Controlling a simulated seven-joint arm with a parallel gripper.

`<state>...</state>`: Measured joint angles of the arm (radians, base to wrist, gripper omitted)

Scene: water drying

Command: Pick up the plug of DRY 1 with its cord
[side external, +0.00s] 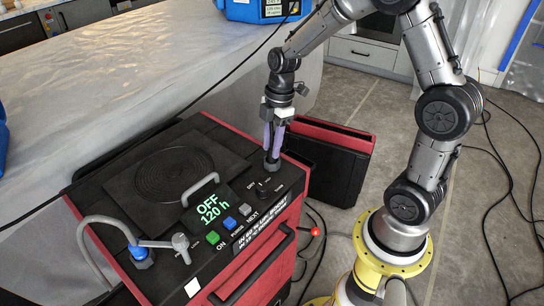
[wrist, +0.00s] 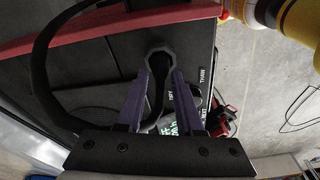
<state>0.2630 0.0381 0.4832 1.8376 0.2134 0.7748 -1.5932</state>
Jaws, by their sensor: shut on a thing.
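The machine (side external: 120,215) is a red and black box with a display reading "OFF 120 h"; no "DRY 1" label is readable. My gripper (side external: 272,150) points down at the far right corner of its top, by the "THAW" knob. Its purple fingers are shut on a dark plug (side external: 272,164), at or just above the panel; I cannot tell if it touches. In the wrist view, the black plug (wrist: 160,62) sits between the fingertips of my gripper (wrist: 161,80). A black cord (wrist: 40,75) loops to the left and runs behind the fingers.
A carry handle (side external: 200,188), coloured buttons (side external: 228,223) and a grey hose (side external: 100,222) are on the machine's top. A second red and black case (side external: 335,160) stands behind it. A plastic-covered counter (side external: 120,80) is at the left. Black cables (side external: 495,180) lie on the floor.

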